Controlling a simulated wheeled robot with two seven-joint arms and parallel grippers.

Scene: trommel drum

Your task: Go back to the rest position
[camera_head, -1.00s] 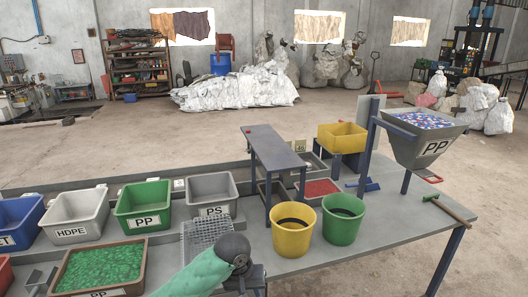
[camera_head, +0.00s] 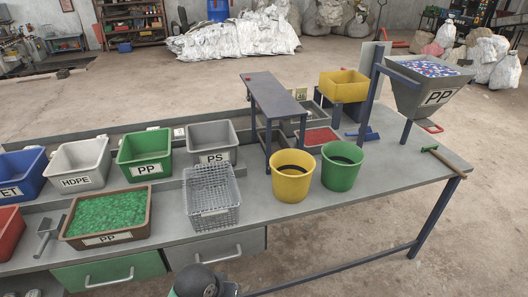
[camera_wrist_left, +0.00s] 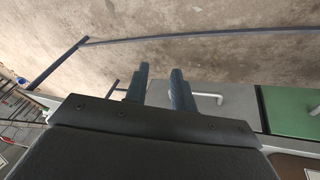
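My left gripper (camera_wrist_left: 160,85) shows in the left wrist view as two dark fingers with a clear gap between them and nothing held. The bare floor and the front of the workbench lie beyond the fingers. In the head view only a dark rounded joint of my arm shows at the bottom edge, below the bench drawers; the gripper itself cannot be made out there. My right gripper is in neither view.
The workbench (camera_head: 300,220) carries labelled bins, a tray of green flakes (camera_head: 110,212), a wire basket (camera_head: 212,197), a yellow bucket (camera_head: 291,176) and a green bucket (camera_head: 341,167). Drawers with handles line its front. Floor is free on the right.

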